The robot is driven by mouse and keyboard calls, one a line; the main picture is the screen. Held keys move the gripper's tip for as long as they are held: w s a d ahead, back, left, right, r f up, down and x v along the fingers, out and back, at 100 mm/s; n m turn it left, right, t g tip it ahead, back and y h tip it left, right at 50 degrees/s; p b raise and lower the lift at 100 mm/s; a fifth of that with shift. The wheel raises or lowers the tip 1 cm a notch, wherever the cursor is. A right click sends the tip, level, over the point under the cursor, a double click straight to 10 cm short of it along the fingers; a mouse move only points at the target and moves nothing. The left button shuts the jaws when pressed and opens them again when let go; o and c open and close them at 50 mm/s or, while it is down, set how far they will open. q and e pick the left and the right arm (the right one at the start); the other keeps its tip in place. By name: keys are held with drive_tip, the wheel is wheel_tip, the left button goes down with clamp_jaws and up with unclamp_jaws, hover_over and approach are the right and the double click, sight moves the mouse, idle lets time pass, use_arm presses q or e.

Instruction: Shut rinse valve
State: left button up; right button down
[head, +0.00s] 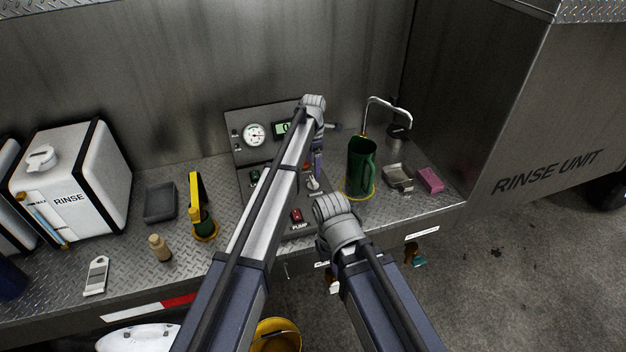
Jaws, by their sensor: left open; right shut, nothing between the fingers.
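Two small valves hang under labels on the bench's front edge: one with a teal handle (415,257) right of my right arm, and one (333,284) partly hidden by that arm. The labels are too small to read, so I cannot tell which is the rinse valve or how the handles are set. My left gripper (334,127) is open and empty, in front of the control panel (246,155), mostly hidden by its wrist. My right gripper (322,248) is shut and empty by the bench's front edge, largely hidden behind its own wrist.
The white RINSE tank (75,180), grey tray (160,202) and yellow-handled item (196,200) are left. A yellow bucket (277,335) is below.

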sight(313, 179)
use_arm(q)
wheel_tip(313, 179, down, 7)
drive_tip(key=b, duration=0.6)
drive_tip(key=shift+r, duration=0.15)
drive_tip(key=shift+r, duration=0.1)
drive_tip(key=shift+c, duration=0.3)
drive_tip(key=c, duration=1.3)
